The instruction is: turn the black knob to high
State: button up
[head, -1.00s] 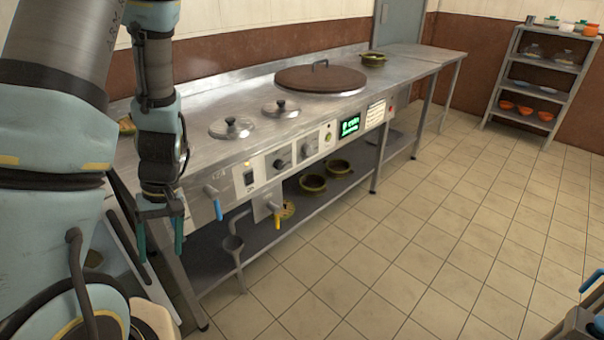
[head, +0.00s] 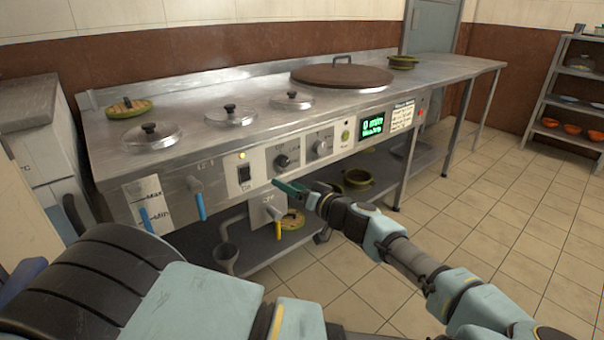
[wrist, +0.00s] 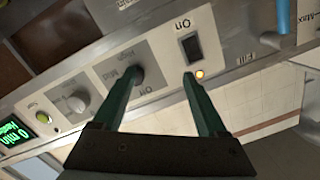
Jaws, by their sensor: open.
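The black knob (head: 283,160) is on the cooker's front panel, between the black rocker switch (head: 244,173) and a grey knob (head: 320,147). In the upside-down wrist view the black knob (wrist: 138,74) is partly hidden by one finger; the labels Off, Mid and High are around it. I cannot tell where its pointer stands. My gripper (head: 288,187) is open and empty, in front of the panel, a little below the knob in the head view. In the wrist view the fingers (wrist: 158,78) spread between the black knob and the switch, and the left fingertip overlaps the knob.
An orange light (wrist: 200,73) glows by the switch. A green display (head: 373,125) reads 0 min. Lidded pots are set into the counter (head: 190,112). The tiled floor in front is open.

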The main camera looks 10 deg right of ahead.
jog(key=t+h, duration=0.1)
jog(key=t, duration=0.1)
send_near(285, 163)
jog(key=s, duration=0.2)
jog(key=shift+m+h, duration=0.4)
jog(key=x, duration=1)
jog(key=shift+w+d+r, duration=0.15)
jog(key=shift+w, duration=0.05)
jog(key=shift+c, duration=0.3)
grip_shut()
